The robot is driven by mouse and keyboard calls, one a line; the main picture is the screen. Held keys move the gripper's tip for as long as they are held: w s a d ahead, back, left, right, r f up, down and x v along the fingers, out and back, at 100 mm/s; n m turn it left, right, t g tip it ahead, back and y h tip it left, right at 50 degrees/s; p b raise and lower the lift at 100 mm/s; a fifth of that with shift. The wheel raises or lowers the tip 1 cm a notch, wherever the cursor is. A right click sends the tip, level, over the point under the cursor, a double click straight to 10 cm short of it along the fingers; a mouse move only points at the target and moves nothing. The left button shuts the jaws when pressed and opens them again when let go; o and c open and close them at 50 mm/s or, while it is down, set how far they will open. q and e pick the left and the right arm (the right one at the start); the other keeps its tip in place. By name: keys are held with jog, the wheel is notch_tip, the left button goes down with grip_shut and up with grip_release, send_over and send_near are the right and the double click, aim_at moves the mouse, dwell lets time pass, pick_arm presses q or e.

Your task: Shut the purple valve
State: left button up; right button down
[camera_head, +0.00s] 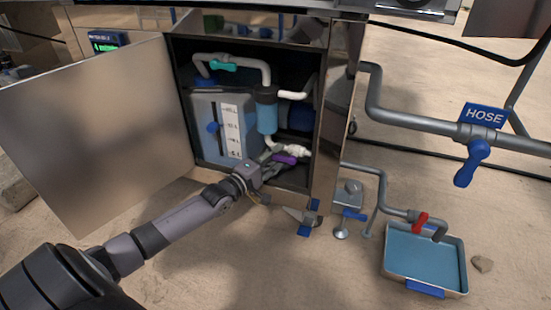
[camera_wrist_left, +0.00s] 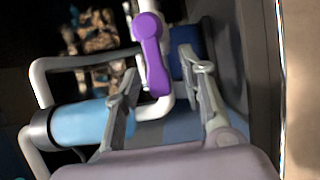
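The purple valve (camera_head: 284,158) is a small lever handle on a white pipe fitting low in the open cabinet. In the left wrist view the purple handle (camera_wrist_left: 152,55) slants from top to bottom. My left gripper (camera_head: 274,157) reaches into the cabinet opening right by the valve. In the left wrist view the gripper's two fingers (camera_wrist_left: 160,65) are apart, with the handle's lower end showing between them. I cannot tell whether either finger touches it. My right gripper is in neither view.
The cabinet door (camera_head: 95,130) stands open at left. Inside are a tank (camera_head: 235,125), a blue filter (camera_head: 267,115) and a teal valve (camera_head: 222,65). The cabinet's side wall (camera_head: 335,110) is close to the right. Outside are a blue hose valve (camera_head: 473,160), a red valve (camera_head: 421,221) and a water tray (camera_head: 388,262).

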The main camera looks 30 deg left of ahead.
pick_arm(q)
jog(key=shift+c, duration=0.3)
grip_shut()
